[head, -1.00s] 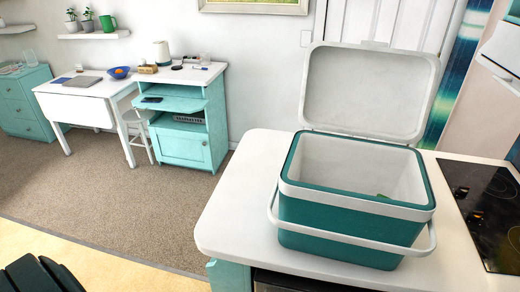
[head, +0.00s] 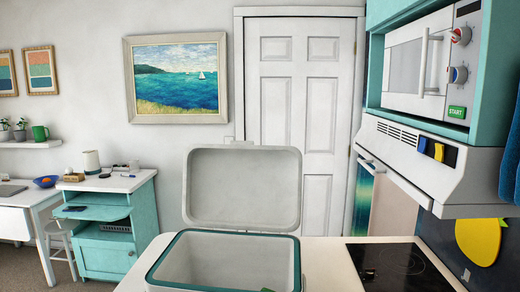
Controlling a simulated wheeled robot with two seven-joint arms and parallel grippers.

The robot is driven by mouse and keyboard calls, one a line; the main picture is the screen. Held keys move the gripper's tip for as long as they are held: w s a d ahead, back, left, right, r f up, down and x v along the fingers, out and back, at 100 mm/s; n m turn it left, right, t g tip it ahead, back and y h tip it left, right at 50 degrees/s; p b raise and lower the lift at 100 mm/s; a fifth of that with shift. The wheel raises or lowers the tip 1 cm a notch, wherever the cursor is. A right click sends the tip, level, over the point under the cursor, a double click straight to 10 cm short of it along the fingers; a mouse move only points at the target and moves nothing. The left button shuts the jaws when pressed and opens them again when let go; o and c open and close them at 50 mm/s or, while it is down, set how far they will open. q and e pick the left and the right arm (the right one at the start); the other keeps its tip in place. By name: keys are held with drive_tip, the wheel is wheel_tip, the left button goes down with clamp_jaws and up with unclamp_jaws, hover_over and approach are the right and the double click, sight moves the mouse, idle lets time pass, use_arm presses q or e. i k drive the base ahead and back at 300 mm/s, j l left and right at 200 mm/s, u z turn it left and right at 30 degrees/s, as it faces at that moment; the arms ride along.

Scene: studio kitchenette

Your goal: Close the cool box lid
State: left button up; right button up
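The cool box (head: 170,284) stands on the white counter at the bottom of the head view. Its rim is teal and its inside is white. Its lid (head: 243,188) is open, standing roughly upright at the back edge of the box. A small green thing shows inside near the bottom edge of the picture, mostly cut off. The front of the box and its handle are below the picture. Neither of my grippers is in view.
A black cooktop (head: 400,266) lies right of the box on the counter (head: 325,262). A microwave (head: 418,65) and a white hood (head: 430,160) overhang the right side. A teal cabinet (head: 112,250) stands at the left, beyond the counter. The air above the lid is clear.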

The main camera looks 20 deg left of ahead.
sight(238, 185)
drive_tip(key=z, duration=0.3)
drive_tip(key=j+z, duration=0.3)
drive_tip(key=k+j+z, duration=0.1)
drive_tip(key=j+z, duration=0.2)
drive_tip(key=k+j+z, duration=0.1)
drive_tip(key=j, duration=0.35)
drive_tip(key=k+j+z, duration=0.15)
drive_tip(key=j, duration=0.25)
drive_tip(key=k+j+z, duration=0.1)
drive_tip(key=j, duration=0.3)
drive_tip(key=k+j+z, duration=0.15)
drive_tip(key=j, duration=0.25)
drive_tip(key=k+j, duration=0.15)
drive_tip(key=j, duration=0.2)
drive_tip(key=k+j, duration=0.2)
drive_tip(key=j, duration=0.15)
drive_tip(key=k+j, duration=0.15)
drive_tip(key=j, duration=0.25)
drive_tip(key=k+j, duration=0.2)
drive_tip(key=j, duration=0.15)
drive_tip(key=k+j, duration=0.15)
drive_tip(key=j, duration=0.2)
drive_tip(key=k+j, duration=0.2)
drive_tip(key=j, duration=0.15)
drive_tip(key=j+z, duration=0.05)
